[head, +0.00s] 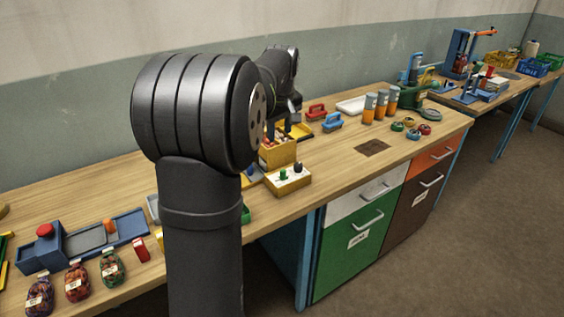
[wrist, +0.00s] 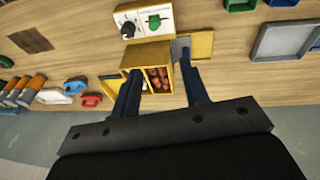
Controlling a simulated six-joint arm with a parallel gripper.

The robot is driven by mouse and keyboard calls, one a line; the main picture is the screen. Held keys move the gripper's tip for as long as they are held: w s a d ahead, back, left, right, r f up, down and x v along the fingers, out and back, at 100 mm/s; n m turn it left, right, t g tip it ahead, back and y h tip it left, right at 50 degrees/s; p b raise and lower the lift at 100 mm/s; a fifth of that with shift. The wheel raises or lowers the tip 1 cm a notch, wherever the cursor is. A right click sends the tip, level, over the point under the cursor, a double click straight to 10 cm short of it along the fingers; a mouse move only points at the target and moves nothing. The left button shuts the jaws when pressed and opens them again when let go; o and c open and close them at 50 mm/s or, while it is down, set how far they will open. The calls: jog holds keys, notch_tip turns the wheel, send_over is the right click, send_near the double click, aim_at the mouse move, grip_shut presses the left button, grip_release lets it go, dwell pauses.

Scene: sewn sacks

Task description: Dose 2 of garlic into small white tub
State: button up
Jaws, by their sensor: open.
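My gripper (wrist: 160,70) points down at the bench, its two dark blue fingers apart. Between and just beyond them is a yellow wooden box (wrist: 143,70) with narrow compartments holding reddish-brown round pieces; I cannot tell whether any are garlic. I see nothing held, and cannot tell whether the fingers touch the box. In the head view the box (head: 279,153) is partly behind my arm and my gripper is mostly hidden. A shallow white tray (head: 352,105) lies at the back of the bench; I cannot make out a small white tub for certain.
A wooden block with a white top and knobs (head: 288,179) stands in front of the box. A grey tray (wrist: 257,49) lies to the right in the wrist view.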

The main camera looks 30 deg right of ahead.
aim_at(283, 170)
jog(key=w+d+n+g+y, duration=0.1)
jog(key=w+d+n+g, duration=0.1)
jog(key=w+d, duration=0.2)
jog(key=f, duration=1.7)
jog(key=shift+s+a+f, duration=0.25)
jog(key=shift+f, duration=0.05)
